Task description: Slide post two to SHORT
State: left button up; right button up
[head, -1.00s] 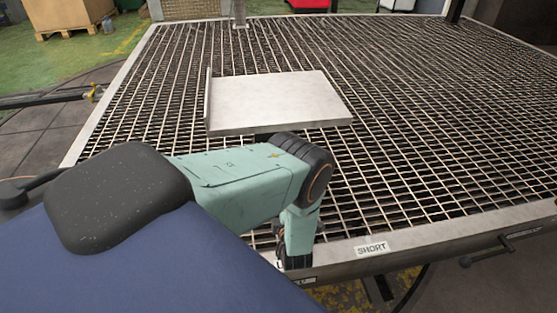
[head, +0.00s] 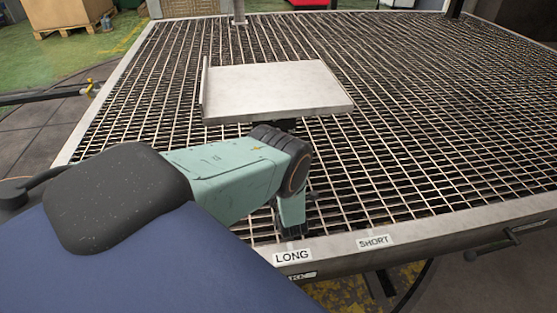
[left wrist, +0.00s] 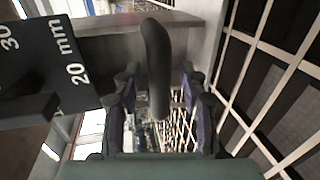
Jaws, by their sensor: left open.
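The SHORT label (head: 374,241) and the LONG label (head: 292,256) sit side by side on the front rim of the grated table, SHORT to the right. My left gripper (left wrist: 159,80) is open in the left wrist view. A dark rounded bar (left wrist: 156,60) stands between its two fingers; contact cannot be told. I cannot tell whether this bar belongs to post two. In the head view my left arm bends down over the grating behind the LONG label, and its jaws are not clearly seen. My right gripper is not in view.
A pale flat plate (head: 275,88) with a raised left edge lies over the grating (head: 420,130). A dark handle (head: 492,243) sticks out from the front rim at right. A dark plate marked 20 mm (left wrist: 62,65) is left of the jaws in the wrist view.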

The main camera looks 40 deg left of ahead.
pick_arm(q)
grip_shut()
dwell(0.3)
dwell(0.4)
